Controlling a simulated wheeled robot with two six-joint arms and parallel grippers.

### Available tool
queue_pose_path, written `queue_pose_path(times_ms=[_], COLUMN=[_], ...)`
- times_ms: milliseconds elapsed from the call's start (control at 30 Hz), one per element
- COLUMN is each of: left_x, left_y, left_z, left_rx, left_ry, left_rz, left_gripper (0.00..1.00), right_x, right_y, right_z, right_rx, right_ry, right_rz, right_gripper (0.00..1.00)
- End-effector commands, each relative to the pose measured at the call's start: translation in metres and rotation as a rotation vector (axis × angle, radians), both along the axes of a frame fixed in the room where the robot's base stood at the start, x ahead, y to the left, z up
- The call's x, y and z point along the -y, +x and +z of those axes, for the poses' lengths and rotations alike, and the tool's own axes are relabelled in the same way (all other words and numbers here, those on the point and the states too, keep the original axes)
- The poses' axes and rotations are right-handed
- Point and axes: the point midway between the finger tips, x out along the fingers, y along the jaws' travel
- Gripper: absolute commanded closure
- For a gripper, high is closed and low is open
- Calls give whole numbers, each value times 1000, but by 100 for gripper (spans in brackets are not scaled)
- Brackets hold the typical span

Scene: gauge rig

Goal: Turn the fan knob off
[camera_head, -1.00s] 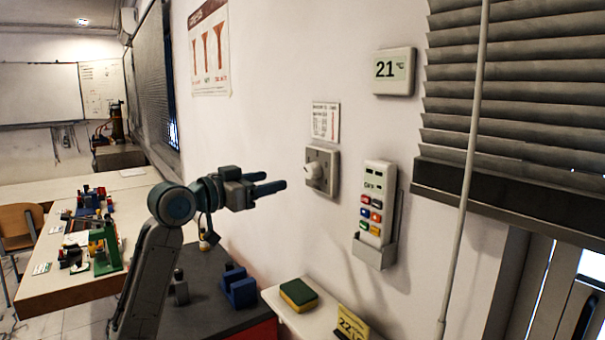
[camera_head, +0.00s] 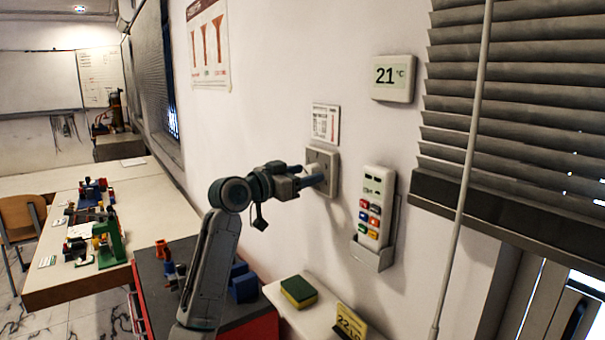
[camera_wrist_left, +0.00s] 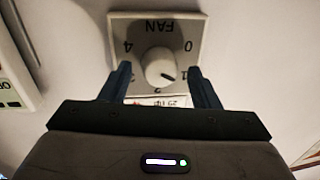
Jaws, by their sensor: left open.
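The fan plate (camera_head: 331,160) is a square pale panel on the wall, under a small printed card. In the left wrist view the plate (camera_wrist_left: 160,30) reads FAN upside down, with the numbers 0 to 4 around a round white knob (camera_wrist_left: 158,64). The knob's dark mark points toward the 1. My left gripper (camera_head: 320,174) is at the plate and hides the knob in the head view. Its fingers (camera_wrist_left: 160,70) are open, one on each side of the knob, with a gap visible on both sides. My right gripper is not in view.
A remote (camera_head: 374,205) sits in a wall holder right of the plate, and a thermostat (camera_head: 393,78) reading 21 °C hangs above. A shelf (camera_head: 309,319) below bears a sponge (camera_head: 298,291) and a yellow sign (camera_head: 350,322). Blinds (camera_head: 520,100) cover the right side.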

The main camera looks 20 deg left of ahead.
Motion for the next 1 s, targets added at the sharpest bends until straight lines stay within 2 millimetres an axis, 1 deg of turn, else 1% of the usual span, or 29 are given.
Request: queue_pose_path(times_ms=[67,100,267,300,333,667,867,1000], left_x=[0,0,0,0,0,0,0,-1], left_y=[0,0,0,0,0,0,0,0], left_z=[0,0,0,0,0,1,3,5], left_rx=[0,0,0,0,0,-26,-96,-168], left_ry=[0,0,0,0,0,-34,-122,-214], left_rz=[0,0,0,0,0,0,1,1], left_gripper=[44,46,77,85,88,88,88,88], right_x=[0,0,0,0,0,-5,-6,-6], right_y=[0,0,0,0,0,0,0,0], right_z=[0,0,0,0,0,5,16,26], right_rx=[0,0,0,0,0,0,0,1], right_ry=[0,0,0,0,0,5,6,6], right_rz=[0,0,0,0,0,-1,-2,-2], right_gripper=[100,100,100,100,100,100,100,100])
